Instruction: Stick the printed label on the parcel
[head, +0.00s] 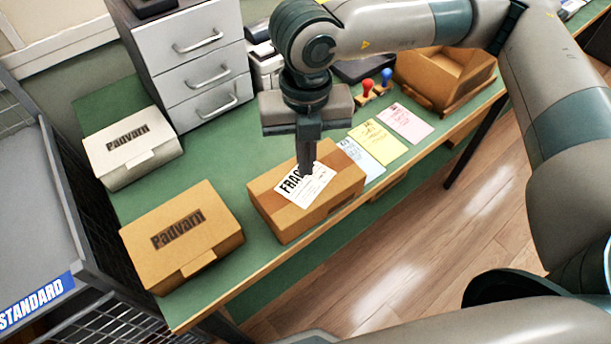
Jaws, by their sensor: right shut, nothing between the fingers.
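A brown cardboard parcel (280,222) lies on the green table top, near its front edge. A white printed label (315,192) lies on the parcel's top, beside or partly over the black "FRAG..." lettering (291,182). My right gripper (306,172) points straight down over the parcel, its fingers shut with nothing between them. The fingertips are at or just above the label; I cannot tell whether they touch it. The fingers hide part of the label and lettering. My left gripper is not in view.
A brown Padvarn box (185,228) and a white Padvarn box (130,150) stand to the left. Blue, yellow and pink sheets (378,141) lie to the right, with red and blue stamps (367,86) behind. A grey drawer unit (195,60) stands at the back.

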